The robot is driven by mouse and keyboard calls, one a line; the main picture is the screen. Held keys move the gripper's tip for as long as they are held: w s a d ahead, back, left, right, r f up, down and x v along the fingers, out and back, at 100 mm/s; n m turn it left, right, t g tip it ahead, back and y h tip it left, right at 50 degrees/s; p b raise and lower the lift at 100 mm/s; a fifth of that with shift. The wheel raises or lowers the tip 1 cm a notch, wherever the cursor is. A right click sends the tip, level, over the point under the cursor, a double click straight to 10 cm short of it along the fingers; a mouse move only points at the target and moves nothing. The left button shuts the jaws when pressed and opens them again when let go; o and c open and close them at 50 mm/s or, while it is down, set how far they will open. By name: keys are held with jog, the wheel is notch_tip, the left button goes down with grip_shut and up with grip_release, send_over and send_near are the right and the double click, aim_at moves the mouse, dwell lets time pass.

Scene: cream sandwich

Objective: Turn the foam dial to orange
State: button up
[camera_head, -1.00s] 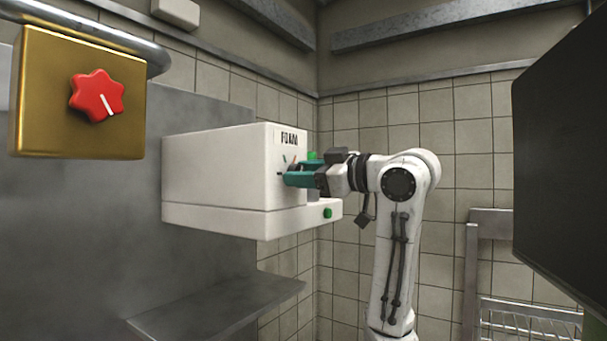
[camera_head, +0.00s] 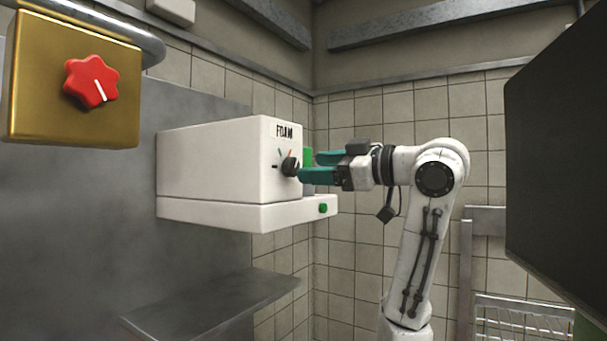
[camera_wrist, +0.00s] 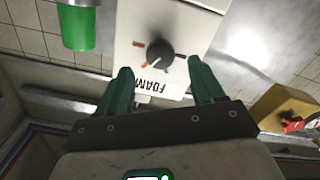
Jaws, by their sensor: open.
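The foam machine (camera_head: 215,170) is a white box on the wall with "FOAM" printed on its front. Its dark foam dial (camera_head: 289,166) sits on that front, with coloured marks around it; an orange-red mark shows above the dial. In the wrist view the dial (camera_wrist: 160,53) lies beyond my fingertips with its light pointer line towards lower left, near an orange mark (camera_wrist: 146,65); I cannot tell if they line up exactly. My gripper (camera_head: 312,167) is open, its teal fingers in front of the dial. In the wrist view my gripper (camera_wrist: 160,78) has nothing between its fingers.
A brass box with a red knob (camera_head: 92,82) hangs at the upper left. A green cylinder (camera_wrist: 78,25) is beside the machine. A metal shelf (camera_head: 215,305) lies below, and a dark panel (camera_head: 560,150) stands at right.

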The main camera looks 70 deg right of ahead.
jog(key=b+v, duration=0.1)
jog(key=v, duration=0.5)
jog(key=shift+f, duration=0.1)
dwell(0.5)
